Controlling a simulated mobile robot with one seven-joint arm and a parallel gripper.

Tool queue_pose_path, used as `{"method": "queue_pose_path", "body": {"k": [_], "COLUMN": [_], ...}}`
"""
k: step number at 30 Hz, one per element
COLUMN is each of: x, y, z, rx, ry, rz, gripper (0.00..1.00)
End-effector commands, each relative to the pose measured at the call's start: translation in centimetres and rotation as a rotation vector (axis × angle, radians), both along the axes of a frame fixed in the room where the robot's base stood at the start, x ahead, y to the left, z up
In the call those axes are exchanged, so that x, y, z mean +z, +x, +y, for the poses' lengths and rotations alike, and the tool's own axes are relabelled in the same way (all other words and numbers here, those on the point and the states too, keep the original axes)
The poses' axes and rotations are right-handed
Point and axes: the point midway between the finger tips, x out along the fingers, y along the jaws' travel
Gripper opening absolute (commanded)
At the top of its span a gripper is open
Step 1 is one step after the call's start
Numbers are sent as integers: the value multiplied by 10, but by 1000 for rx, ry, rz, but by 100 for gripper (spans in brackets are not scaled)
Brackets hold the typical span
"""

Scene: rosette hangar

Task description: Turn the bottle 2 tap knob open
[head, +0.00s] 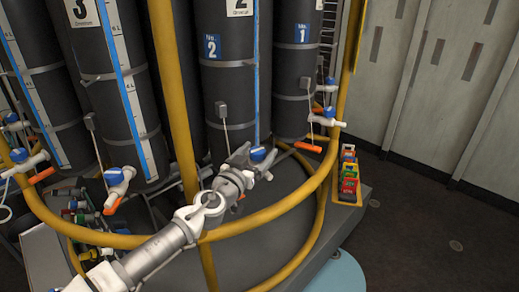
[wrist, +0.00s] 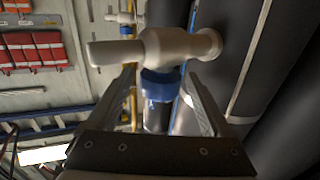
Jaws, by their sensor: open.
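Bottle 2 (head: 228,95) is a dark upright cylinder with a blue "No. 2" label and a blue stripe. Its tap has a white body (wrist: 170,45) and a blue knob (head: 258,154). In the wrist view the blue knob (wrist: 160,84) sits between the two fingers of my gripper (wrist: 160,76), with the white body just beyond. My gripper (head: 243,160) is open at the tap in the head view, fingers on either side of the knob. I cannot tell whether either finger touches it. In the head view my gripper partly hides the tap.
Yellow rails (head: 270,215) curve around the bottles, passing close to my arm. Neighbouring taps with blue knobs stand left (head: 114,176) and right (head: 328,116). A yellow rack (head: 346,198) of coloured pieces lies at the right. Open floor (head: 420,225) is at right.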

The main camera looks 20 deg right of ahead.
Motion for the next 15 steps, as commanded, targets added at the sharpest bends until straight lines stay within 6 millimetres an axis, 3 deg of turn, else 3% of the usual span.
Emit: {"method": "queue_pose_path", "body": {"k": [10,15], "x": [0,0], "y": [0,0], "z": [0,0], "rx": [0,0], "ry": [-1,0], "rz": [1,0], "gripper": [82,52]}}
